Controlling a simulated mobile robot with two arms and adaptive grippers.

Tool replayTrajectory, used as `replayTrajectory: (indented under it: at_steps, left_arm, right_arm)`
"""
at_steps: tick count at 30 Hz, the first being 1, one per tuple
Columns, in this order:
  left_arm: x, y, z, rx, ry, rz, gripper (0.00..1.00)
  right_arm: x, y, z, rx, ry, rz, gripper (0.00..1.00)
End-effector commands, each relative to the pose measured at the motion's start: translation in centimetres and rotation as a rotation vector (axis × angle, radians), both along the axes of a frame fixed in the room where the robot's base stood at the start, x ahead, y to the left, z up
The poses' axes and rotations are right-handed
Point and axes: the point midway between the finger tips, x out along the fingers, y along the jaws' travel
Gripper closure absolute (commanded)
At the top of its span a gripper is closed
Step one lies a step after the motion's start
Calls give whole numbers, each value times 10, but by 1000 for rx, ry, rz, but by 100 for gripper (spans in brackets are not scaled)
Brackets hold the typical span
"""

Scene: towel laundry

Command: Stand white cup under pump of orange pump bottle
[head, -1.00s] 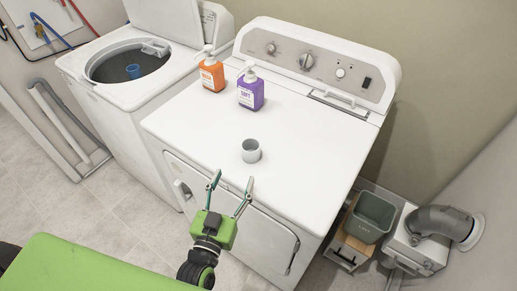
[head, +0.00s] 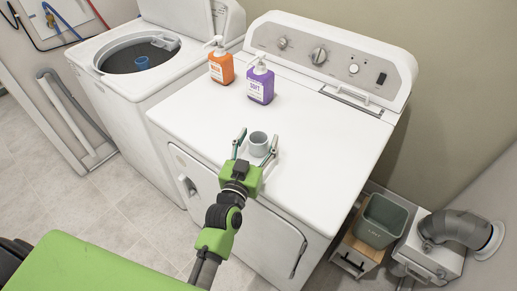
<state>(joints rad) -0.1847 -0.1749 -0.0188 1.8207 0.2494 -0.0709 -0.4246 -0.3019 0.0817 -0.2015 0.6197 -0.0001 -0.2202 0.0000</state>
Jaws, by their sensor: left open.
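The white cup (head: 259,146), which looks pale grey, stands upright on the white dryer top near its front edge. My left gripper (head: 257,146) is open, its two fingers on either side of the cup; I cannot tell whether they touch it. The orange pump bottle (head: 221,67) stands at the back left of the dryer top, its white pump (head: 214,43) pointing left. My right gripper is not in view.
A purple pump bottle (head: 260,86) stands just right of the orange one. The dryer top (head: 330,135) is otherwise clear. A grey bin (head: 381,222) is at lower right.

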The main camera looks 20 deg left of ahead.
Motion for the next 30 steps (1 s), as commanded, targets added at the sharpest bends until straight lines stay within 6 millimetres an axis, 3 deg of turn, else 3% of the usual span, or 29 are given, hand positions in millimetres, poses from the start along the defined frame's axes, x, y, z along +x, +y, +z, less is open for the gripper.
replayTrajectory:
  at_steps: [9, 13, 14, 30]
  left_arm:
    - [6, 0, 1, 0, 0, 0, 43]
    - [6, 0, 1, 0, 0, 0, 74]
    - [6, 0, 1, 0, 0, 0, 77]
    - [6, 0, 8, 0, 0, 0, 77]
  right_arm:
    - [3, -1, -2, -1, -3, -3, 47]
    - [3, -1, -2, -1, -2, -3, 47]
    - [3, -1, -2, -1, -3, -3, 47]
    - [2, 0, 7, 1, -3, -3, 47]
